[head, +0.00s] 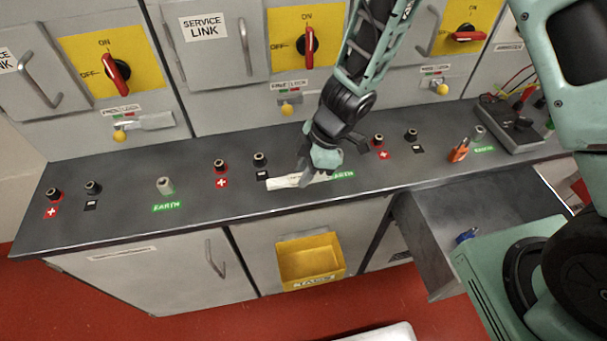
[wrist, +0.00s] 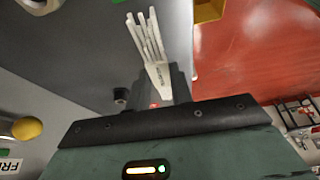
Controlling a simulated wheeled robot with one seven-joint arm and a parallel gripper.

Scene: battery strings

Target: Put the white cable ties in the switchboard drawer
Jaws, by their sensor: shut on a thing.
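The white cable ties (head: 285,182) are a small white bundle at the front part of the dark counter, held in my gripper (head: 312,176). In the wrist view the cable ties (wrist: 148,40) fan out from the jaws (wrist: 165,88), with a banded end near the fingers. My gripper is shut on them; the gap between the bundle and the counter cannot be told clearly. The switchboard drawer (head: 422,232) stands open below the counter at the right. A small blue object lies inside it, and my own body covers part of its front.
The counter (head: 120,190) carries several black terminals along its length. An orange padlock (head: 459,151) and a dark instrument (head: 512,125) sit at its right. A yellow bin (head: 311,262) hangs on the front below. Red rotary switches line the cabinets behind.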

